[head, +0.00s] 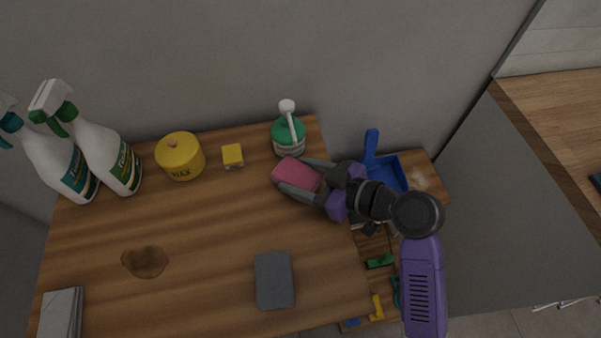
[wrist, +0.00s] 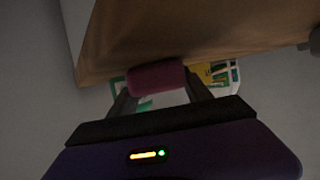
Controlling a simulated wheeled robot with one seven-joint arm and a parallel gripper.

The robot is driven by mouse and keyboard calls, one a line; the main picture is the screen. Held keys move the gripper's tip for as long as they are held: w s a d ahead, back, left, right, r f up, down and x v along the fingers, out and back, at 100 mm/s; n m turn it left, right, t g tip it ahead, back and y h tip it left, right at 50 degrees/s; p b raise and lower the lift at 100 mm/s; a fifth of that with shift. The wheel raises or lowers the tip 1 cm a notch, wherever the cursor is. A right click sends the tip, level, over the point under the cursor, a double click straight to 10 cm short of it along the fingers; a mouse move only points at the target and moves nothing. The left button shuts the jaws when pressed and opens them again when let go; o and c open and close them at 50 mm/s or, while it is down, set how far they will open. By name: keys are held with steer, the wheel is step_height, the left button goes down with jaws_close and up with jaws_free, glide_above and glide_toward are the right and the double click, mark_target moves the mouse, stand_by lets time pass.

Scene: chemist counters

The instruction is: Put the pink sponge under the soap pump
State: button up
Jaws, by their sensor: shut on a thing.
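The pink sponge (head: 297,174) is held between the fingers of my gripper (head: 298,178), near the right part of the wooden counter. In the wrist view the sponge (wrist: 157,77) also sits between the two fingers of my gripper (wrist: 160,90). The soap pump (head: 288,134), a green and clear bottle with a white pump head, stands at the back right corner of the counter. The sponge is just in front of it in the head view. I cannot tell how high the sponge is above the counter.
A yellow sponge (head: 232,155), a yellow wax tin (head: 180,157) and two spray bottles (head: 107,155) stand along the back. A grey block (head: 274,281) lies in front, a brown stain (head: 145,261) at left. A blue dustpan (head: 388,175) is on the right. The middle is clear.

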steer(key=shift+f, duration=0.15)
steer(key=o, duration=1.3)
steer(key=b+v, duration=0.1)
steer(key=v, duration=1.1)
